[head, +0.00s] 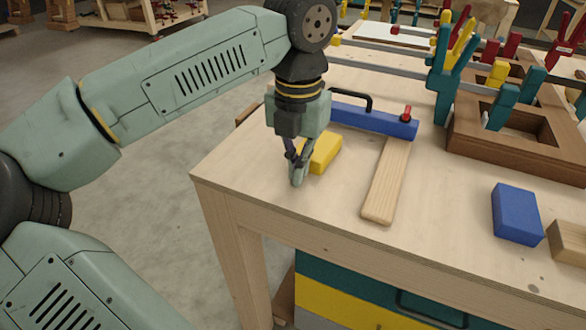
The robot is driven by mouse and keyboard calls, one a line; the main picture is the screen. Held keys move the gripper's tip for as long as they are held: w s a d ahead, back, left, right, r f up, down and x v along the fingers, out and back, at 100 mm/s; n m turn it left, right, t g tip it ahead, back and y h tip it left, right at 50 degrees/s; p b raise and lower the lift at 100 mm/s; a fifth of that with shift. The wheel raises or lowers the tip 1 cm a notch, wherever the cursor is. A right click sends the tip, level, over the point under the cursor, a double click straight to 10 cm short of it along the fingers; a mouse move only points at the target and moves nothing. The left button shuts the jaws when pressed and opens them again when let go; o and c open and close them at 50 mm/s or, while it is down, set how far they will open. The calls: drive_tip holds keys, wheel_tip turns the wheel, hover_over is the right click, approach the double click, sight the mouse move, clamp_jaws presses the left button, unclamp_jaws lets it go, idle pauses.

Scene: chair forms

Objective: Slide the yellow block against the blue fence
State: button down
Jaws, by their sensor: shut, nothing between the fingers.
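The yellow block (325,154) lies flat on the workbench top, just right of and partly behind my gripper. The blue fence (372,120) is a long blue bar behind the block, with a black handle and a red knob at its right end. My gripper (297,183) points down, shut and empty, with its fingertips low by the bench top at the near left side of the block. The fingers look very close to the block; I cannot tell whether they touch it. My gripper hides the fence's left part, and the gap between block and fence is unclear.
A pale wooden strip (386,184) runs from the fence toward the front edge, right of the yellow block. A blue block (517,214) and a wooden block (568,243) lie at right. A clamped brown wooden frame (467,128) stands behind. The bench's left corner is close to my gripper.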

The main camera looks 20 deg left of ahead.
sight(317, 150)
drive_tip(key=w, duration=0.6)
drive_tip(key=shift+d, duration=0.15)
idle(0.4)
